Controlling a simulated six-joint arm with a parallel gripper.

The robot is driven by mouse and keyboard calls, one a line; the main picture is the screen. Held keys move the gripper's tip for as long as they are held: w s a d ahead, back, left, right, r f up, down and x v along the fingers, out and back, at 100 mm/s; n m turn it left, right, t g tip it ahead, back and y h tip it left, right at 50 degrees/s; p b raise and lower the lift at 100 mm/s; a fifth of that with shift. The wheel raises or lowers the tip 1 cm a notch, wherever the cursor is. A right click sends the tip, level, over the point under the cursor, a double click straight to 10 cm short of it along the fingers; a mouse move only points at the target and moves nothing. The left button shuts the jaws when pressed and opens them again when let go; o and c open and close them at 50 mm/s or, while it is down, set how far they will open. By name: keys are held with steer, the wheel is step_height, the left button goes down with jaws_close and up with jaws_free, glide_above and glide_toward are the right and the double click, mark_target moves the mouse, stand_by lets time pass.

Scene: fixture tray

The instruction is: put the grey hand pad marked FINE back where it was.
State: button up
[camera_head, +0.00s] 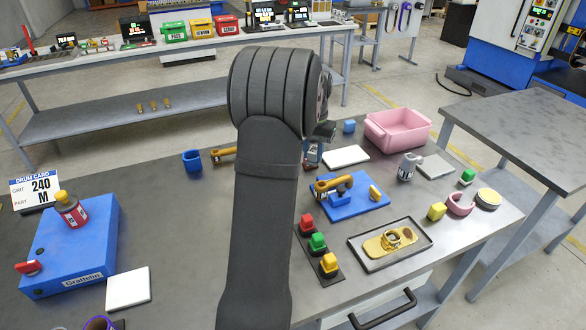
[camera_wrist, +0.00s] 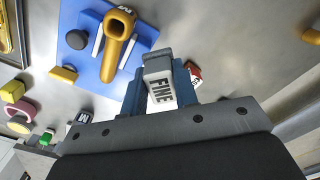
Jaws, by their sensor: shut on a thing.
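The grey hand pad marked FINE (camera_wrist: 157,82) is between the two blue fingers of my gripper (camera_wrist: 161,90) in the wrist view, with its lettered side facing the camera. My gripper is shut on it. In the head view my gripper (camera_head: 314,150) is partly hidden behind my arm, above the grey table behind the blue fixture plate (camera_head: 361,208). I cannot tell the exact height of the pad over the table. A grey block with dark lettering (camera_head: 409,167) stands farther right; its lettered face also shows in the wrist view (camera_wrist: 81,119).
A white flat slab (camera_head: 346,156) lies near my gripper, and a paler grey slab (camera_head: 435,166) lies farther right. A pink bin (camera_head: 398,130) stands behind. A yellow-handled tool (camera_wrist: 117,30) sits on the blue plate.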

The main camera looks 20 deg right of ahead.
steer(key=w+a+f, duration=0.1)
steer(key=w, duration=0.1)
steer(key=w+a+f, duration=0.3)
steer(key=w+f, duration=0.1)
steer(key=w, duration=0.1)
steer(key=shift+a, duration=0.3)
steer(key=shift+f, duration=2)
steer(key=shift+f, duration=0.1)
steer(key=o, duration=1)
steer(key=shift+o, duration=0.2)
step_height(320, 180, up, 12)
